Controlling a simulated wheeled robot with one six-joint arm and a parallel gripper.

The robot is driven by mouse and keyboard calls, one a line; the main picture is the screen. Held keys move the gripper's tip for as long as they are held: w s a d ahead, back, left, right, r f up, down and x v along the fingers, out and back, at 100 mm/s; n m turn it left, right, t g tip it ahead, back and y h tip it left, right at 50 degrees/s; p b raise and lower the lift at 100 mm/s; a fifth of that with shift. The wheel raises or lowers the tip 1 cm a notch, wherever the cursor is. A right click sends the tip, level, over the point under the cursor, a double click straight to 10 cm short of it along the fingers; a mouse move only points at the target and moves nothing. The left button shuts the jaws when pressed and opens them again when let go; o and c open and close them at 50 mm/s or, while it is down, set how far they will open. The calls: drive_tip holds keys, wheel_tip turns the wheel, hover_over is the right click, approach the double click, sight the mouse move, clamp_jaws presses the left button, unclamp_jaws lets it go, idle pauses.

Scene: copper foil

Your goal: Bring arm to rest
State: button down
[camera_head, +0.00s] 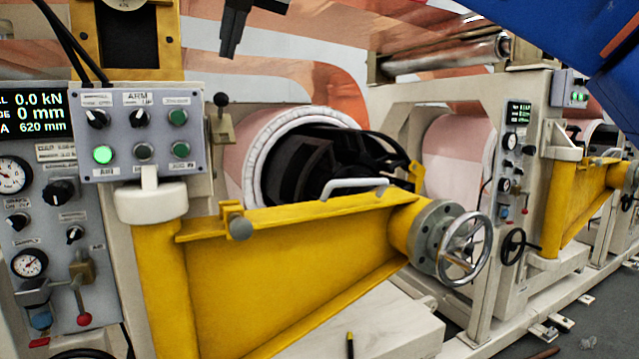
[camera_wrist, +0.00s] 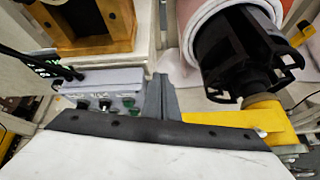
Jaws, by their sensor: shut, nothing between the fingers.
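My gripper (camera_head: 229,50) hangs at the top of the head view, dark, pointing down, with its fingers together and empty. In the head view this box (camera_head: 140,165) carries a knob labelled ARM (camera_head: 139,118), other knobs and a lit green button (camera_head: 103,154). My gripper is apart from the box and the arm in the head view.
A copper foil roll (camera_head: 262,150) with a black core chuck (camera_head: 335,160) is behind the yellow arm. A gauge panel (camera_head: 45,240) stands at left, its display reading 0.0 kN, 0 mm and 620 mm. A second yellow arm (camera_head: 580,205) is at right, beside grey floor (camera_head: 600,320).

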drive_tip(key=w+d+f+m+g+h, duration=0.1)
drive_tip(key=d+f+m+h, duration=0.1)
drive_tip(key=d+f+m, duration=1.05)
drive_tip(key=d+f+m+g+h, duration=0.1)
drive_tip(key=d+f+m+h, duration=0.2)
drive_tip(key=d+f+m, duration=0.95)
drive_tip(key=s+d+f+m+g, duration=0.1)
drive_tip(key=s+d+f+m, duration=0.4)
drive_tip(key=f, duration=0.6)
drive_tip(key=s+d+f+m+g, duration=0.1)
drive_tip(key=s+d+f+m, duration=0.4)
drive_tip(key=d+f, duration=0.5)
drive_tip(key=s+d+f+m+g+h, duration=0.1)
drive_tip(key=s+d+f+m, duration=0.3)
drive_tip(key=f, duration=0.9)
drive_tip(key=s+d, duration=0.3)
drive_tip(key=s, duration=0.1)
drive_tip(key=shift+d+m, duration=0.3)
drive_tip(key=shift+m, duration=0.1)
